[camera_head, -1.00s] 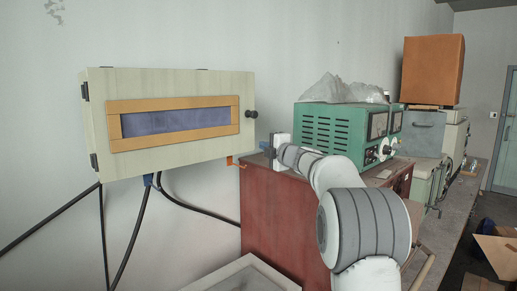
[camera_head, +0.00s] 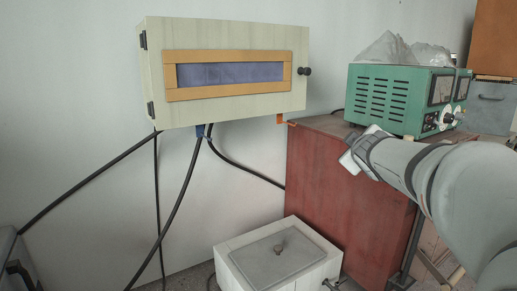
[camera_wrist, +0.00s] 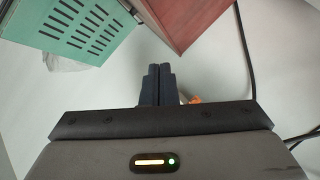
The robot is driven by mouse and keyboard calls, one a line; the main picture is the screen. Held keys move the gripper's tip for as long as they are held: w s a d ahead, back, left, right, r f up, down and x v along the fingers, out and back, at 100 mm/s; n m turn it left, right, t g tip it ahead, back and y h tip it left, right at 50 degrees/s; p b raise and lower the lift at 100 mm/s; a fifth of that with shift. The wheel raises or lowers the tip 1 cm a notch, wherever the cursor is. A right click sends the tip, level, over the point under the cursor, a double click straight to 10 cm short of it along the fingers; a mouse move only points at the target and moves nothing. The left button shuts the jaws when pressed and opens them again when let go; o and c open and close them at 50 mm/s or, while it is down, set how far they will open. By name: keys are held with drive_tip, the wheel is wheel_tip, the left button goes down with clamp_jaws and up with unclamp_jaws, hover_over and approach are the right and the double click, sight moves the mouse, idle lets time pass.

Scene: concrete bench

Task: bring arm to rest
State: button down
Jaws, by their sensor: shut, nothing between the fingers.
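My gripper (camera_wrist: 158,84) shows in the wrist view with its two dark fingers pressed together and nothing between them. In the head view my arm reaches in from the right, and its end is in front of the red-brown cabinet, near its top edge. The fingers cannot be made out clearly there. In the wrist view the green instrument (camera_wrist: 75,25) is at the upper left and the red-brown cabinet (camera_wrist: 182,18) at the top.
A cream wall box (camera_head: 225,110) with a shut door hangs at the left, black cables below it. The green instrument (camera_head: 385,97) stands on the red-brown cabinet (camera_head: 330,200). A white box (camera_head: 240,270) with a grey lid sits low in front. The wall between is bare.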

drive_tip(key=s+a+f+m+g+y, duration=0.1)
drive_tip(key=s+a+f+m+g, duration=0.1)
drive_tip(key=s+f, duration=0.5)
drive_tip(key=s+a+f+m+g+y, duration=0.1)
drive_tip(key=s+a+f+m+g, duration=0.2)
drive_tip(key=s, duration=1)
drive_tip(key=s+a+f+m+g+y, duration=0.1)
drive_tip(key=s+a+f+m+g, duration=0.1)
drive_tip(key=s+a+f+g, duration=0.4)
drive_tip(key=s+f, duration=0.4)
drive_tip(key=f, duration=0.3)
drive_tip(key=shift+s+m, duration=0.25)
drive_tip(key=shift+m, duration=0.15)
drive_tip(key=shift+d+f, duration=0.1)
